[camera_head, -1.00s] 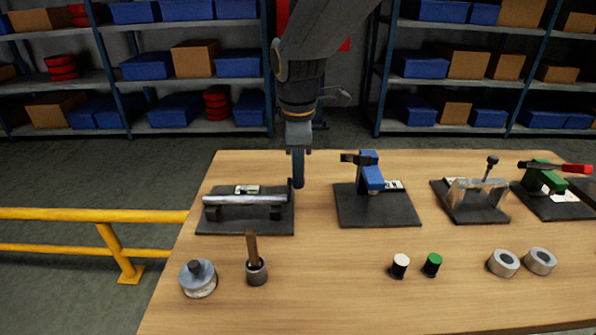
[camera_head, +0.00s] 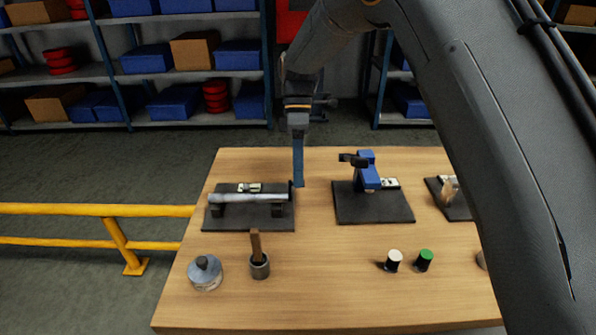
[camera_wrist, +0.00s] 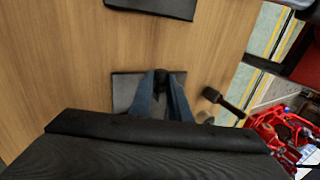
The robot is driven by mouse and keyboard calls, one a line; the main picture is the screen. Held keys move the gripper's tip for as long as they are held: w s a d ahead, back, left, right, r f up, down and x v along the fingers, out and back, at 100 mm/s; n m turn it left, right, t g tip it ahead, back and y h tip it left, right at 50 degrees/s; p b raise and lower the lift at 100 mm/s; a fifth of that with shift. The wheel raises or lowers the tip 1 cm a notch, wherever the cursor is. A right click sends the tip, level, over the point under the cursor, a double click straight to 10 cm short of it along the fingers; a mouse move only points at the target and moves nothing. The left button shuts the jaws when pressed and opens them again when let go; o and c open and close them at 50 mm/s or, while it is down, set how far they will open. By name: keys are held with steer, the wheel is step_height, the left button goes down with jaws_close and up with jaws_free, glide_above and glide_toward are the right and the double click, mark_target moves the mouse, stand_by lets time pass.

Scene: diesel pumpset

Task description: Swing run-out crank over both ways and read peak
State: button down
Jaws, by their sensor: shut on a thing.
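The run-out fixture stands at the left of the bench in the head view: a pale shaft (camera_head: 240,198) lies across two dark supports on a black base plate (camera_head: 222,224). A small pale gauge or card (camera_head: 249,188) lies behind the shaft. A thin dark upright crank (camera_head: 291,190) is at the shaft's right end. My gripper (camera_head: 298,184) points down at that end and is shut on the crank, whose grip is mostly hidden by the blue fingers. In the wrist view my gripper (camera_wrist: 163,80) has a dark piece between the fingertips. No peak reading is legible.
A blue clamp-like fixture (camera_head: 367,170) stands to the right on its own plate. In front are a round weight (camera_head: 205,272), a pot with a wooden handle (camera_head: 259,264), and white (camera_head: 394,260) and green-topped (camera_head: 425,260) cylinders. My arm covers the right side. A yellow rail (camera_head: 90,210) is left.

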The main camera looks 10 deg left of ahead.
steer(key=shift+w+f+g, duration=0.1)
steer(key=shift+f+g, duration=0.15)
steer(key=shift+g, duration=0.25)
steer(key=c, duration=1.7)
jaws_free()
steer(key=shift+o, duration=0.2)
steer(key=b+v, duration=0.2)
steer(key=v, duration=0.6)
steer(key=shift+a, duration=0.1)
